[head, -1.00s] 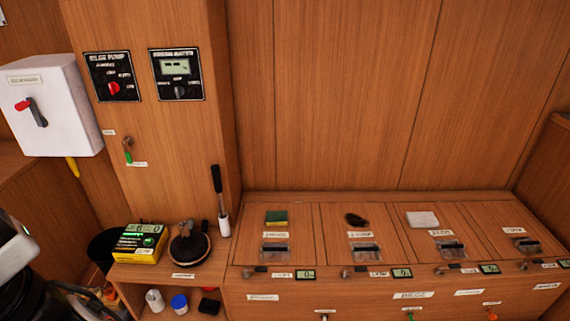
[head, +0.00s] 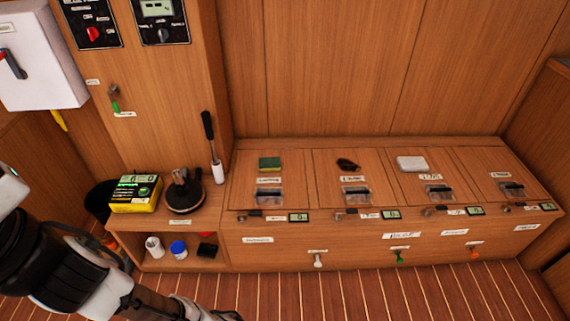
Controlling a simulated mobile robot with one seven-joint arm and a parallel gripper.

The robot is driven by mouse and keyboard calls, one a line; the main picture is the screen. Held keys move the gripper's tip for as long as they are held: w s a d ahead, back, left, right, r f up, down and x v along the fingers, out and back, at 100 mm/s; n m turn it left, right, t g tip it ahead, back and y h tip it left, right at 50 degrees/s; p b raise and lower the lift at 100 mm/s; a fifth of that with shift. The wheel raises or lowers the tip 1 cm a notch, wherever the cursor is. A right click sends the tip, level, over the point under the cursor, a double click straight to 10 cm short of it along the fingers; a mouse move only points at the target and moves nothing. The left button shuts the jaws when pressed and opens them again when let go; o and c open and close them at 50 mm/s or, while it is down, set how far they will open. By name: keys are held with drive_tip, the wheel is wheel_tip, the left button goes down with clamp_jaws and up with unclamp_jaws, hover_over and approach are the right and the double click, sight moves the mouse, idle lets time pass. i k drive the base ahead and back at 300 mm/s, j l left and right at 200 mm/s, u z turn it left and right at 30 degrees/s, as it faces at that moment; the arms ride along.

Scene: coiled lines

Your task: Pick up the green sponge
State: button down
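The green sponge (head: 269,162) is a small green block with a yellow edge. It lies on the leftmost lid of the long wooden bench (head: 399,227), behind a label and a clear latch window. Nothing touches it. My arm reaches in from the lower left. My gripper (head: 226,316) seems to be at the arm's end by the bottom edge, mostly cut off, low in front of the bench and well short of the sponge. Its fingers cannot be made out.
A dark lump (head: 347,164) and a white block (head: 411,163) lie on the neighbouring lids. A low shelf at left holds a yellow meter (head: 136,193), a dark round-based device (head: 184,192) and a black-handled brush (head: 211,145). Striped floor (head: 370,292) in front is clear.

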sight(266, 164)
drive_tip(key=i+j+z, duration=0.15)
drive_tip(key=i, duration=0.4)
drive_tip(key=i+j+z, duration=0.15)
drive_tip(key=i, duration=0.35)
drive_tip(key=i+j+z, duration=0.15)
drive_tip(key=i+j, duration=0.2)
drive_tip(key=i, duration=0.2)
